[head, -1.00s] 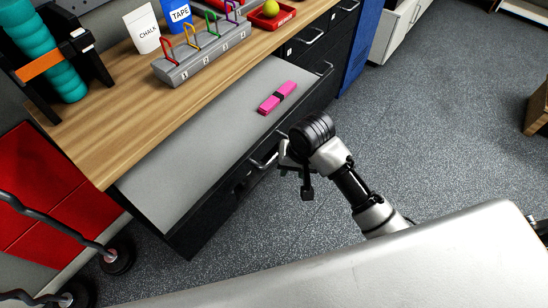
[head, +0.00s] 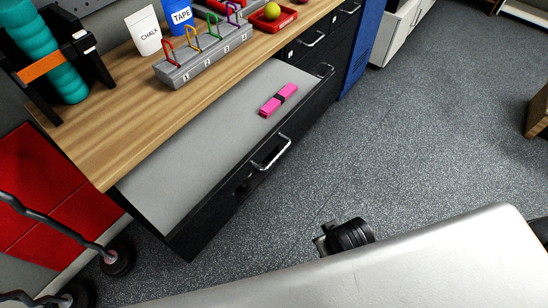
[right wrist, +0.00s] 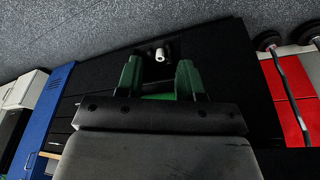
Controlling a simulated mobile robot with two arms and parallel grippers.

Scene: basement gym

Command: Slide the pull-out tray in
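The pull-out tray (head: 185,165) extends from under the wooden worktop in the head view, with its flat grey surface exposed. A silver bar handle (head: 271,154) is on its black front. A pink object with a dark band (head: 279,99) lies on the tray. My right gripper (right wrist: 160,74) is open in the right wrist view, its green fingers apart and nothing held between them. A small pale piece shows beyond the fingertips. In the head view my right wrist is low, apart from the handle, and its fingers are mostly hidden. My left gripper is not in view.
The worktop (head: 110,150) holds a grey rack with coloured loops (head: 203,60), a chalk bag (head: 144,33), a blue tape box (head: 180,14) and a red tray with a yellow ball (head: 271,11). Weights stand at lower left. Speckled floor (head: 430,130) right of the cabinet is clear.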

